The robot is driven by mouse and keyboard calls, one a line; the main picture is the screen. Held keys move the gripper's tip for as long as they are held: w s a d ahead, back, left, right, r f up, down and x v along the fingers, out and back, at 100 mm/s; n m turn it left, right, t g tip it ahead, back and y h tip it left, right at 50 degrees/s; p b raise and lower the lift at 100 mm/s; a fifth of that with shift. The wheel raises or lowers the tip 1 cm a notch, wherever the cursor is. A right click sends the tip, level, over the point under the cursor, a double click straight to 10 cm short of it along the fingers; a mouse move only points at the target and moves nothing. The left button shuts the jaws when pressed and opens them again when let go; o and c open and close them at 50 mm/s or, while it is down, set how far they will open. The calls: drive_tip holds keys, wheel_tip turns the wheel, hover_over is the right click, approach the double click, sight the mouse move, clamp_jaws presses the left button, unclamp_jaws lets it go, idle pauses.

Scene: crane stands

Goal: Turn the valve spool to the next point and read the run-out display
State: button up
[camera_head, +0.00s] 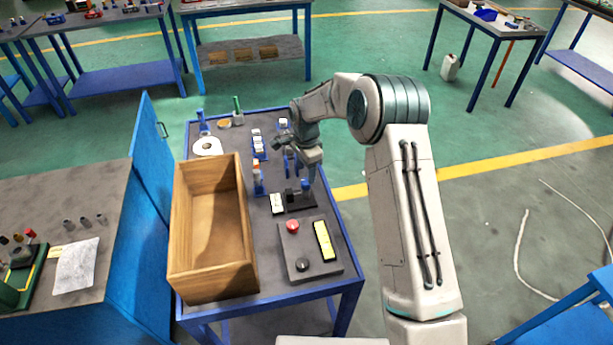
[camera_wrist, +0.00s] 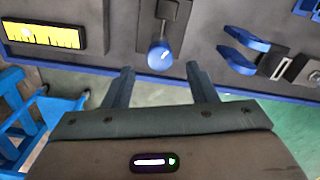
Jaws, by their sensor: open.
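My gripper (camera_head: 306,170) is open and empty above the cart, over a small black fixture (camera_head: 300,199). In the wrist view its two fingers stand apart, with the gap between their tips (camera_wrist: 159,72) just below a round blue knob (camera_wrist: 159,54). The knob sits on a dark mount and appears beyond the fingertips; I cannot tell whether they touch it. The valve spool is not clearly distinguishable. A small white-faced unit (camera_head: 277,204) stands left of the fixture; I cannot tell if it is the run-out display, and no reading is legible.
An empty wooden crate (camera_head: 182,225) takes up the cart's left side. A grey box (camera_head: 299,271) with a red button, black knob and yellow panel (camera_head: 324,241) lies at the front right. Blue holders (camera_head: 259,180) stand mid-cart. A blue cabinet door (camera_head: 150,215) stands at left.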

sight(306, 180)
drive_tip(key=shift+f+p, duration=0.35)
drive_tip(key=shift+f, duration=1.8)
drive_tip(key=c, duration=1)
